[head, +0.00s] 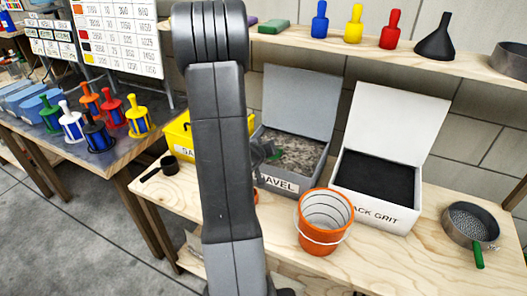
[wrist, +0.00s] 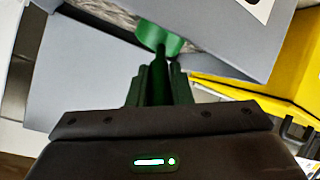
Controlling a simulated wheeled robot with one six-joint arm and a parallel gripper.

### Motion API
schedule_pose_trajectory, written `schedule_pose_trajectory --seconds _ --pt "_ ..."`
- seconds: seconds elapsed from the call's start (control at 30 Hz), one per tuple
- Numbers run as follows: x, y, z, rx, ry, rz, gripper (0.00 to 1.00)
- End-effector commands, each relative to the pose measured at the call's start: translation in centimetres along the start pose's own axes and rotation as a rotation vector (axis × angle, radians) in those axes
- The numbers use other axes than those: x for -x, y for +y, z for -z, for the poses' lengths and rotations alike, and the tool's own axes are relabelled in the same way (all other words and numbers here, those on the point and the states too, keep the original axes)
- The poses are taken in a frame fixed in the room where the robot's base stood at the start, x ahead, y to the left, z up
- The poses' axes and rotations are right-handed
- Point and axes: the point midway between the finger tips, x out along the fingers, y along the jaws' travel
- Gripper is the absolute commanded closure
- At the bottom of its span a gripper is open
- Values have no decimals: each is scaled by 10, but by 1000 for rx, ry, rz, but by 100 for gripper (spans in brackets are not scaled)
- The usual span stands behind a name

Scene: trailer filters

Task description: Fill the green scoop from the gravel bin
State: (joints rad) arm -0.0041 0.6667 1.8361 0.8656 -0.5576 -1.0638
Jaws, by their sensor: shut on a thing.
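The grey gravel bin (head: 276,183) stands on the wooden bench with its lid up, grey gravel (head: 295,155) inside. In the wrist view, its wall (wrist: 235,45) lies ahead. The green scoop (wrist: 160,38) is at the top centre of the wrist view, and a bit of it (head: 273,152) shows over the bin's left part in the head view. My gripper (wrist: 158,80) is shut on the scoop's handle. My arm hides most of the gripper in the head view. I cannot tell whether the scoop touches the gravel or holds any.
A yellow bin (head: 178,133) is left of the gravel bin, and a white black-grit bin (head: 365,205) is right. An orange bucket (head: 322,240) stands in front. A black scoop (head: 168,165) lies at left, a sieve (head: 470,226) at right. A shelf (head: 390,55) runs above.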

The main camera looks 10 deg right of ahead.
Motion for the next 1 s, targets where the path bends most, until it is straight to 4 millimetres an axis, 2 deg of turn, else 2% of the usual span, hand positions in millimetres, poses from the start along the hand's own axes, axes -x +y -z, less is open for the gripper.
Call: schedule_pose_trajectory --seconds 0.23,0.93,1.0 --pt "-11 5 5 0 3 -3 100" --pt "21 -8 -7 1 3 -1 100" --pt "24 -5 -2 0 3 -2 100"
